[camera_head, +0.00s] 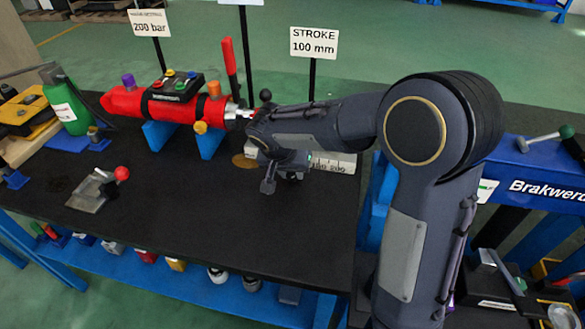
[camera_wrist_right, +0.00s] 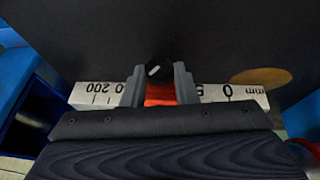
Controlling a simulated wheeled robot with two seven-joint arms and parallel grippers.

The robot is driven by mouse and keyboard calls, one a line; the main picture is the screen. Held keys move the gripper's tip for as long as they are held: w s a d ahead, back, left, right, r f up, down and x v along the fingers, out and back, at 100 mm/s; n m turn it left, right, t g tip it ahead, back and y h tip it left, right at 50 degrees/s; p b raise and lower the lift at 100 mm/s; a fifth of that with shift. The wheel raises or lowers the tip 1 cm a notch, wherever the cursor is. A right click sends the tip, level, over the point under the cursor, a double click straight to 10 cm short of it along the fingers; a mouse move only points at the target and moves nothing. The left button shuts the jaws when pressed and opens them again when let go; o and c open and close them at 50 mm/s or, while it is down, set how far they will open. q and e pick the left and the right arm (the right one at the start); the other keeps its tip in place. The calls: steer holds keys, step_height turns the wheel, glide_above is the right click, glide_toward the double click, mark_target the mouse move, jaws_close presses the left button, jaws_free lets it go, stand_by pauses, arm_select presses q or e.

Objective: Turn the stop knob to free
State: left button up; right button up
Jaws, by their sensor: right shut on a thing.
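The stop knob (camera_wrist_right: 157,70) is black with a short slanted white mark, and sits at the end of a red block (camera_wrist_right: 158,95) on the white ruler in the right wrist view. My right gripper (camera_wrist_right: 159,82) has one finger on each side of the knob and is shut on it. In the head view my right gripper (camera_head: 270,165) is at the right end of the red cylinder (camera_head: 135,102), over the ruler (camera_head: 335,162). There my wrist hides the knob. My left gripper is not in view.
A red lever (camera_head: 230,65) and a black control box (camera_head: 174,90) stand at the cylinder. Signs rise behind it, one reading STROKE 100 mm (camera_head: 313,43). A bracket with a red ball (camera_head: 98,188) lies left on the black bench (camera_head: 190,230). The front middle of the bench is clear.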

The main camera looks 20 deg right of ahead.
steer(key=h, duration=0.1)
steer(key=g+h+p, duration=0.1)
steer(key=shift+w+a+n+g+h+p, duration=0.2)
steer(key=shift+a+n+g+h+p, duration=0.1)
steer(key=shift+n+h, duration=0.1)
steer(key=shift+w+a+f+g+h+p, duration=0.1)
steer(key=shift+g+h+p, duration=0.4)
steer(key=shift+g+h, duration=0.25)
steer(key=shift+h, duration=0.25)
steer(key=o, duration=1)
steer(key=shift+f, duration=0.1)
